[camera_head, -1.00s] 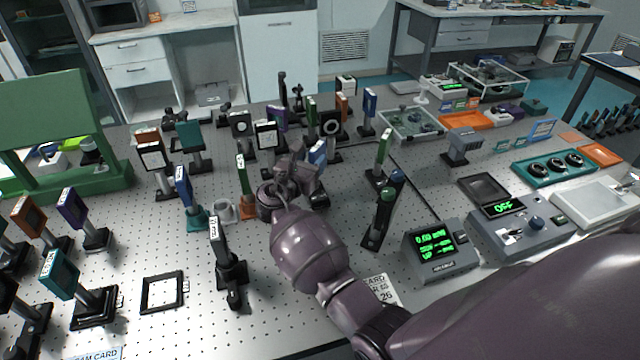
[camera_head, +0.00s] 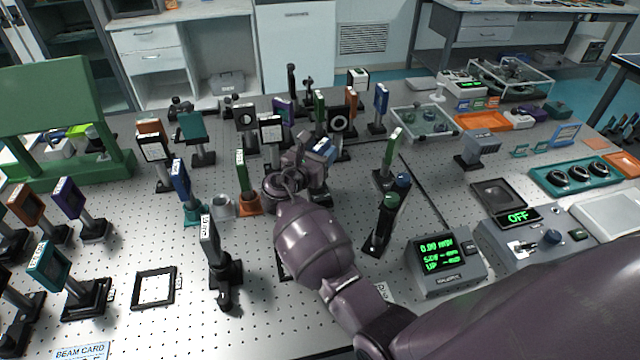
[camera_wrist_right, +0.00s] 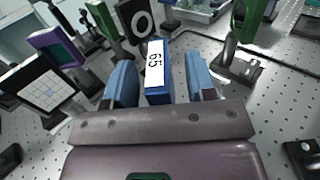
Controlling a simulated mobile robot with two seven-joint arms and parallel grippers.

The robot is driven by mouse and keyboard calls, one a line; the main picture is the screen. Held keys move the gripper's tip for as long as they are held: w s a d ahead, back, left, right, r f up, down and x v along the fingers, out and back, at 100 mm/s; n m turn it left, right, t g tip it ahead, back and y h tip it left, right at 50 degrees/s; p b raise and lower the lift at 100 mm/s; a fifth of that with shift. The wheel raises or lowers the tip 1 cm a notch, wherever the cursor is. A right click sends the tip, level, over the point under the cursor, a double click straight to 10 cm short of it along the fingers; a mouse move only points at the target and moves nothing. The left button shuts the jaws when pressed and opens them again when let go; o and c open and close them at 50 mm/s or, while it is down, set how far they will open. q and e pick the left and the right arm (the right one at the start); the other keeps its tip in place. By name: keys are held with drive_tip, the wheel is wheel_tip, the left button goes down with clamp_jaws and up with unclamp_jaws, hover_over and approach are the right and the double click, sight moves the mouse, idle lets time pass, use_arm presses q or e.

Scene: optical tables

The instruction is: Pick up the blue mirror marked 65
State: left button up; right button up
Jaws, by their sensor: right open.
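The blue mirror marked 65 (camera_wrist_right: 158,72) stands between the two blue-padded fingers of my right gripper (camera_wrist_right: 160,82) in the right wrist view. Its white label faces up and reads 65. A gap shows on each side between the mirror and the fingers, so the gripper is open around it. In the head view the mirror (camera_head: 323,147) is partly hidden by my right gripper (camera_head: 312,158), which is over the middle of the table. The mirror's lower part and base are hidden. My left gripper is not in view.
Close behind the mirror are a black ring-shaped mount (camera_wrist_right: 141,22), a green one (camera_wrist_right: 103,22) and a purple one (camera_wrist_right: 58,47). A green mount (camera_wrist_right: 243,25) stands to the right. A white-faced mount (camera_wrist_right: 33,85) is at the left. A power meter (camera_head: 446,262) stands at front right.

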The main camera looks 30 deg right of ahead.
drive_tip(key=c, duration=0.9)
clamp_jaws()
drive_tip(key=shift+r, duration=0.1)
drive_tip(key=shift+r, duration=0.1)
